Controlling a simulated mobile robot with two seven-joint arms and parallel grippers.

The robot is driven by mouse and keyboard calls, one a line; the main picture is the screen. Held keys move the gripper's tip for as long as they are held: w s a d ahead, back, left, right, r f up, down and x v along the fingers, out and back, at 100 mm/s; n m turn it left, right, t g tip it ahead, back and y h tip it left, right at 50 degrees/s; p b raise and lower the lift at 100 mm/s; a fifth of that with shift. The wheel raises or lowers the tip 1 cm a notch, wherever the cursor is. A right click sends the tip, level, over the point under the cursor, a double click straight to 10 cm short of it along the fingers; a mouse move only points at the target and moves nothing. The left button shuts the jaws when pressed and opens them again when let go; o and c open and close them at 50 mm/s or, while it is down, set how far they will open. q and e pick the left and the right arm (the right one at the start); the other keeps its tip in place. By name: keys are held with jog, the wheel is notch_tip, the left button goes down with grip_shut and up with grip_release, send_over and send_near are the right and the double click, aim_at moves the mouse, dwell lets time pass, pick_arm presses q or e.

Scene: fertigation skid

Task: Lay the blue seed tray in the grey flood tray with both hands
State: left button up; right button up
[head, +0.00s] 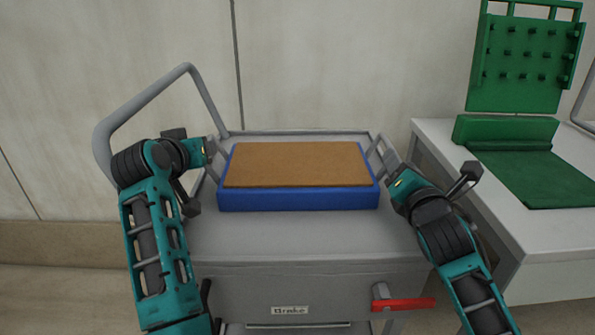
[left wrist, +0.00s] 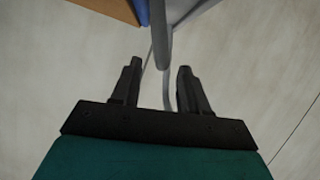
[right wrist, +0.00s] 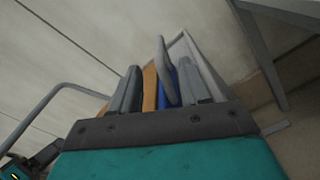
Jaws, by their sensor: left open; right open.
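The blue seed tray (head: 298,199), with a flat brown fill (head: 297,165), lies level on the grey cart top. A grey handle rises at its left end (head: 217,150) and another at its right end (head: 377,147). My left gripper (head: 212,149) is open at the left handle; in the left wrist view the grey bar (left wrist: 162,45) stands between the fingers (left wrist: 159,68). My right gripper (head: 386,164) is open at the right handle; in the right wrist view the handle (right wrist: 166,70) shows between the fingers (right wrist: 160,68). I cannot make out a separate grey flood tray.
The cart (head: 300,246) has a tall push rail (head: 150,95) at the left, a "Brake" label (head: 290,310) and a red lever (head: 403,304) in front. A white bench (head: 440,160) with a green fixture (head: 525,65) stands close at the right. A wall is behind.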

aim_at(390, 145)
pick_arm(q)
jog(key=x, duration=0.4)
jog(key=shift+w+f, duration=0.1)
jog(key=shift+w, duration=0.05)
pick_arm(e)
jog(key=w, duration=0.7)
jog(key=shift+w, duration=0.25)
pick_arm(q)
grip_shut()
pick_arm(e)
grip_shut()
jog(key=shift+a, duration=0.1)
pick_arm(q)
jog(key=shift+r, duration=0.25)
pick_arm(e)
jog(key=shift+r, duration=0.3)
